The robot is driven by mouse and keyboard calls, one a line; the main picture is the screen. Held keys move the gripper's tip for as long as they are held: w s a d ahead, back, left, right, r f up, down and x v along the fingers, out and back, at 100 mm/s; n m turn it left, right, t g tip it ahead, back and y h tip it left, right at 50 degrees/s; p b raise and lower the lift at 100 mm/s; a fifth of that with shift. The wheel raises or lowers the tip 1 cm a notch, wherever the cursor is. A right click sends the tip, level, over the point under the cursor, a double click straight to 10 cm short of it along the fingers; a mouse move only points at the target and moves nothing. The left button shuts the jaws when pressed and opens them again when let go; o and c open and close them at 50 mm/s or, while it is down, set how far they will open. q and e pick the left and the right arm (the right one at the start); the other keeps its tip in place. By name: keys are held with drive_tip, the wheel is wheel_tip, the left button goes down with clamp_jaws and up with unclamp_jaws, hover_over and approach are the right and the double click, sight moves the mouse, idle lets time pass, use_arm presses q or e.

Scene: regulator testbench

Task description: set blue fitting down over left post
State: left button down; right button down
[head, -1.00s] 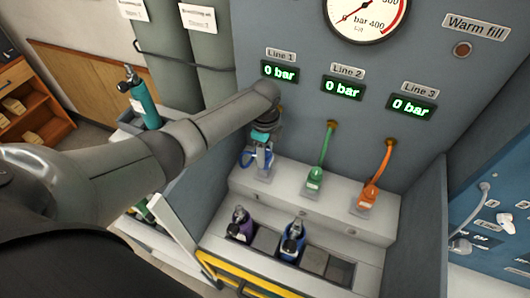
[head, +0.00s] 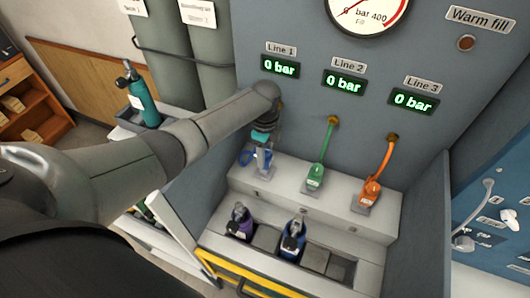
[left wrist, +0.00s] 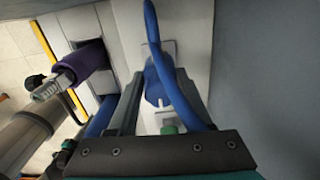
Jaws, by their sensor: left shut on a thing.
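My left gripper (head: 262,146) is at the Line 1 place, at the left end of the light ledge. It is shut on the blue fitting (left wrist: 157,82), which shows between the fingers in the left wrist view, with its blue hose looping over it. A pale holder plate (left wrist: 168,52) lies behind the fitting in the wrist view. The left post itself is mostly hidden by the fitting and fingers, and I cannot tell whether the fitting is around it. My right gripper is out of view.
A green fitting (head: 315,176) and an orange fitting (head: 370,189) stand on the ledge to the right, with hoses to the panel. Purple (head: 241,224) and blue (head: 292,240) cylinders stand in the lower trough. A side wall (head: 188,205) rises at the left.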

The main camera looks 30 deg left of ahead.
use_arm(q)
drive_tip(key=shift+f, duration=0.15)
drive_tip(key=shift+c, duration=1.2)
unclamp_jaws()
wheel_tip(320, 180, up, 15)
drive_tip(key=p, duration=0.1)
